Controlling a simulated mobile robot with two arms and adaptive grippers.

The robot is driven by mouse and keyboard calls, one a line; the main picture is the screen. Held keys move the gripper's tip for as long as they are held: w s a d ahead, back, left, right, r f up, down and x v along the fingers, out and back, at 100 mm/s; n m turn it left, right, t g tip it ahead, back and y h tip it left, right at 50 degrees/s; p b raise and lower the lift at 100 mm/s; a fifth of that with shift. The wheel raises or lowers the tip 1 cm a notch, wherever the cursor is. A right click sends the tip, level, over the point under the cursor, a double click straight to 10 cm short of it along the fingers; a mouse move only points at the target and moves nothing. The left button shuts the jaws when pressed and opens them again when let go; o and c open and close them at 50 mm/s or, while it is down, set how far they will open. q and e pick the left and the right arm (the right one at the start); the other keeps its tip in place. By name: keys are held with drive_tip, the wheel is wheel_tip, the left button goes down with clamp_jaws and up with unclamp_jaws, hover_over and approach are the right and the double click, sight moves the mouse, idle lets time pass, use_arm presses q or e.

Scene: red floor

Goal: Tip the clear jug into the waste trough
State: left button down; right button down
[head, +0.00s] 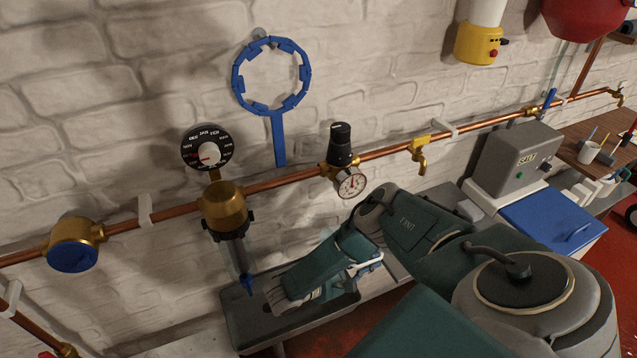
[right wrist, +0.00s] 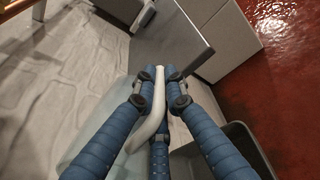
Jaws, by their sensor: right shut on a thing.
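The clear jug (head: 328,238) is mostly hidden behind my right arm in the head view; a pale see-through part shows above it, and its white handle (head: 366,266) shows beside the hand. My right gripper (head: 358,262) is shut on that handle. In the right wrist view, the blue wrapped fingers of the gripper (right wrist: 160,78) close around the white handle (right wrist: 152,125), with the see-through jug wall (right wrist: 108,118) to the left. The dark waste trough (head: 240,325) lies below, against the wall. Jug tilt and contents cannot be told. My left gripper is out of view.
A copper pipe (head: 285,183) runs along the brick wall with a gauge (head: 351,183) and a brass tap (head: 419,155). A filter housing (head: 224,205) hangs above the trough. A grey salt box (head: 518,158) and blue-lidded bin (head: 553,220) stand at right.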

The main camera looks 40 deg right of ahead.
drive_tip(key=shift+a+f+h+b, duration=0.2)
drive_tip(key=shift+f+h+b, duration=0.1)
drive_tip(key=shift+f+b, duration=0.25)
drive_tip(key=shift+w+a+f+h+b, duration=0.1)
drive_tip(key=shift+a+f+h+b, duration=0.3)
drive_tip(key=shift+f+b, duration=0.2)
idle(1.0)
drive_tip(key=shift+g+h, duration=0.4)
drive_tip(key=shift+h, duration=0.5)
drive_tip(key=shift+a+f+b, duration=0.15)
drive_tip(key=shift+f+b, duration=0.9)
drive_tip(key=shift+f, duration=0.2)
drive_tip(key=shift+a+f+b, duration=0.1)
drive_tip(key=shift+f+b, duration=0.95)
drive_tip(key=shift+f, duration=0.15)
drive_tip(key=shift+r, duration=0.15)
drive_tip(key=shift+y, duration=0.9)
drive_tip(key=r+p, duration=0.4)
drive_tip(key=shift+d+r, duration=0.3)
drive_tip(key=shift+d, duration=0.1)
